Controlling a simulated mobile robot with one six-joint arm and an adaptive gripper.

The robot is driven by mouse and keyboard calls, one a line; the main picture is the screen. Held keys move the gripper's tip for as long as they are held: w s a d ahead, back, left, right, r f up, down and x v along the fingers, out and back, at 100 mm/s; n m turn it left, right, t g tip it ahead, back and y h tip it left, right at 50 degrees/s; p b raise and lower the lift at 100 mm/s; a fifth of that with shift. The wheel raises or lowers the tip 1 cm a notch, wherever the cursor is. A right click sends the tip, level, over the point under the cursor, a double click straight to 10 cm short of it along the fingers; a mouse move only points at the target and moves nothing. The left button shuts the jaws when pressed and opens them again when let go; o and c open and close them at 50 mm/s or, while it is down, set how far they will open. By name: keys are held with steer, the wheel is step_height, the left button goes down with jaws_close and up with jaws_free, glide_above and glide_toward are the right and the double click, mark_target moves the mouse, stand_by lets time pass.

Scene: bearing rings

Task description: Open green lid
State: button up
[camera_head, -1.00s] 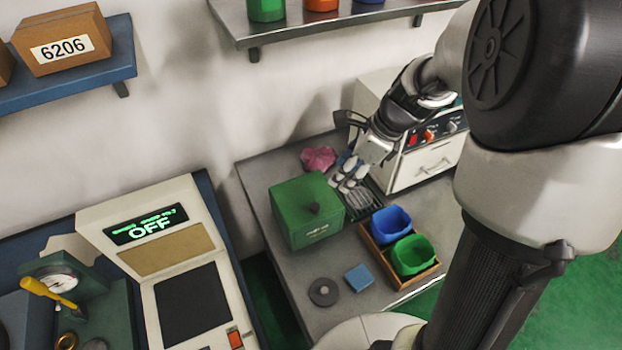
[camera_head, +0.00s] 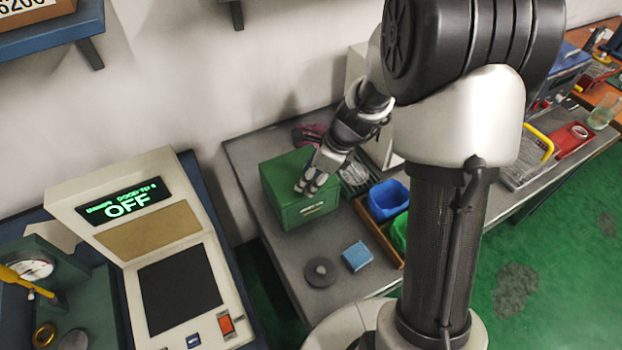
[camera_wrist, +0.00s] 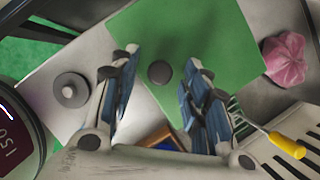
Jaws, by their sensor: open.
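The green box with its green lid (camera_head: 285,169) stands on the grey table, and the lid is closed. In the wrist view the lid (camera_wrist: 195,40) fills the upper middle, with a dark round knob (camera_wrist: 160,72) on it. My gripper (camera_head: 306,188) is over the lid's front part in the head view and hides the knob there. In the wrist view my gripper (camera_wrist: 158,80) is open, its two blue-padded fingers on either side of the knob, with gaps showing. I cannot tell how high the fingertips are above the lid.
A grey disc with a hub (camera_head: 320,272) and a blue block (camera_head: 357,256) lie in front of the box. A wooden tray (camera_head: 377,230) holds a blue bin (camera_head: 388,200) and a green bin (camera_head: 400,231) at right. A pink cloth (camera_wrist: 285,58) and a yellow-handled brush (camera_wrist: 287,145) lie nearby.

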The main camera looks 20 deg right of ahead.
jaws_close()
stand_by(0.6)
